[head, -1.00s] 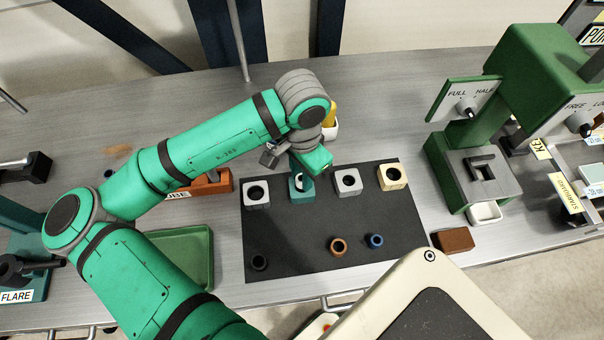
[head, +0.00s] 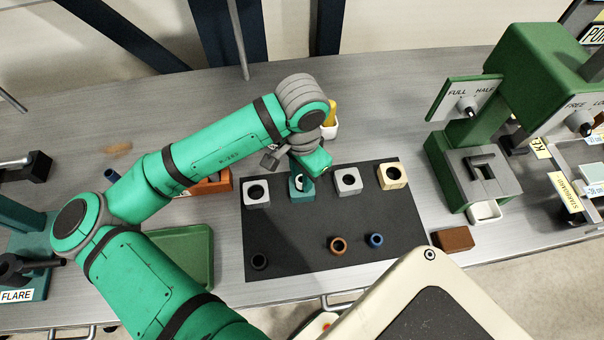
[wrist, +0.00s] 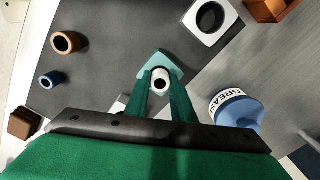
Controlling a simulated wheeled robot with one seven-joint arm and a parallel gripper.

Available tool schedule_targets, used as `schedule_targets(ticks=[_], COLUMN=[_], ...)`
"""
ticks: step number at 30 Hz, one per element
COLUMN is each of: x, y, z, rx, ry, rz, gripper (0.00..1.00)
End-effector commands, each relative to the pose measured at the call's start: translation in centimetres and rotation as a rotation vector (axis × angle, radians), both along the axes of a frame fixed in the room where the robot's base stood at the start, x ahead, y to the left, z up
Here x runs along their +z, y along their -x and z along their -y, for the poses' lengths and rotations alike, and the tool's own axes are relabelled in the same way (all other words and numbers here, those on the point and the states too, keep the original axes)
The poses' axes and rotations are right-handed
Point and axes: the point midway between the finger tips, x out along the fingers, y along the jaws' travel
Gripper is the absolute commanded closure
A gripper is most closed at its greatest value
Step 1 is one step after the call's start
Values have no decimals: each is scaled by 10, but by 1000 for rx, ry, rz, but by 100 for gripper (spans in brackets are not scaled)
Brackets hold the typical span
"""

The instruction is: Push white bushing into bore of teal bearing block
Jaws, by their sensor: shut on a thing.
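The teal bearing block (head: 303,194) stands on the dark mat, in a row between a light grey block and another pale grey block. In the wrist view the teal block (wrist: 147,66) shows beyond my fingertips, partly covered. My gripper (wrist: 161,90) is shut on the white bushing (wrist: 161,76), whose round dark hole faces the wrist camera. The bushing is over the block's middle, roughly in line with it. I cannot tell how deep it sits in the bore, because bushing and fingers hide it. In the head view my gripper (head: 303,174) is right above the block.
A light grey block (head: 256,200), a pale grey block (head: 348,188) and a cream block (head: 392,182) share the mat (head: 300,240). Black, copper and blue rings lie at its front. A blue grease container (wrist: 238,110) is close beside my gripper. The mat's middle is clear.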

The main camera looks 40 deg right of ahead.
Motion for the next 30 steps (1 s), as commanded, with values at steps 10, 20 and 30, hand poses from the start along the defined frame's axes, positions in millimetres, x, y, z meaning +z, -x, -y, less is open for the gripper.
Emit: schedule_targets(ticks=[10, 20, 30], x=[-8, -7, 24], y=[0, 0, 0], z=[0, 0, 1], rx=[0, 0, -2], ry=[0, 0, 2], rz=[1, 0, 3], gripper=[99, 56, 56])
